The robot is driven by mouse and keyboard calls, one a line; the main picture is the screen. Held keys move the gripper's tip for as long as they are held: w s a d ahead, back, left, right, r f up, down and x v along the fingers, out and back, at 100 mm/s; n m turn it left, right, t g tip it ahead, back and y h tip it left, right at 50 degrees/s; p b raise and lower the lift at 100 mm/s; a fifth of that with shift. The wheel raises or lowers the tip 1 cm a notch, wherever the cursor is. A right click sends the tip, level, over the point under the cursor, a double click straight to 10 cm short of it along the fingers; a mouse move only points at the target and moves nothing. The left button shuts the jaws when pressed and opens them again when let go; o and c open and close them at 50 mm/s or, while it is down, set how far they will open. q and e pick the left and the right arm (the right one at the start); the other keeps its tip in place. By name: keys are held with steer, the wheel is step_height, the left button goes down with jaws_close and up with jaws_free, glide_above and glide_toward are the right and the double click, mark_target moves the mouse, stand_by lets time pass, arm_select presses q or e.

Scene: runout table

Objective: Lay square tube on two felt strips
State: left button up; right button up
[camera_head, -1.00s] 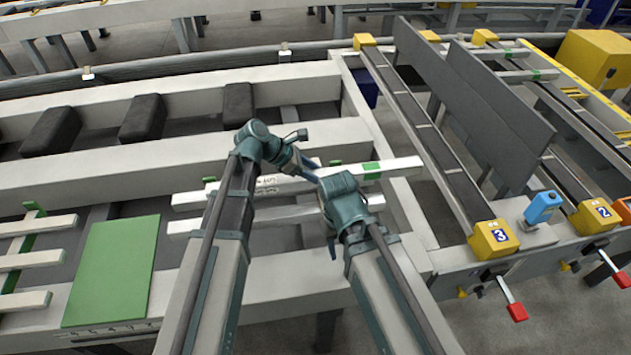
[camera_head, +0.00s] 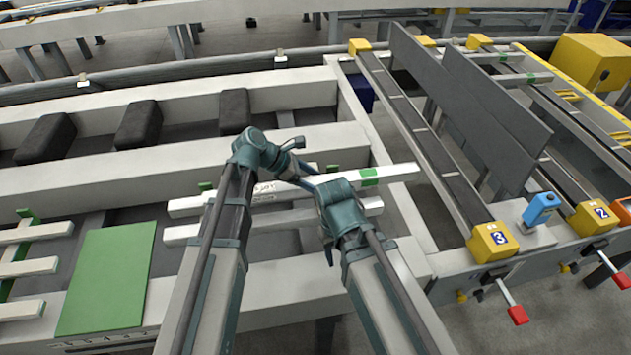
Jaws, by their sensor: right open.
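A long white square-section bar (camera_head: 400,173) with a green band lies across the middle bay of the table in the head view. A second white bar (camera_head: 195,232) lies parallel in front of it. Small green pieces (camera_head: 333,168) show beside the bars; I cannot tell whether these are the felt strips. My right gripper (camera_head: 304,178) is open near the long bar, its fingers partly hidden by my arms. My left gripper cannot be made out among the arm links. I see no bar clearly held.
A green plate (camera_head: 108,277) lies at the left, beside white bars on a green strip (camera_head: 25,240). Several dark blocks (camera_head: 137,126) rest in the rear channel. Tall dark panels (camera_head: 495,105) stand at the right, between lanes with yellow end blocks (camera_head: 492,241).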

arm_select(q)
steer(key=p+v, duration=0.7)
steer(key=v, duration=0.4)
steer(key=shift+r+p, duration=0.2)
steer(key=shift+p, duration=0.2)
steer(key=shift+a+r+p, duration=0.25)
steer(key=shift+a+p, duration=0.05)
steer(key=shift+a, duration=0.05)
steer(key=shift+s+d+f+m, duration=0.15)
steer(key=shift+s+d+m, duration=0.05)
steer(key=shift+s+m, duration=0.1)
steer(key=s+d+f+m+g+y, duration=0.1)
steer(key=s+f+m+y, duration=0.2)
steer(key=s+m+y, duration=0.2)
steer(key=s+d+f+m+g+y, duration=0.1)
steer(key=s+f+m+y, duration=0.2)
steer(key=s+m, duration=0.8)
steer(key=m+y, duration=0.2)
steer(key=m, duration=0.5)
steer(key=shift+s, duration=0.4)
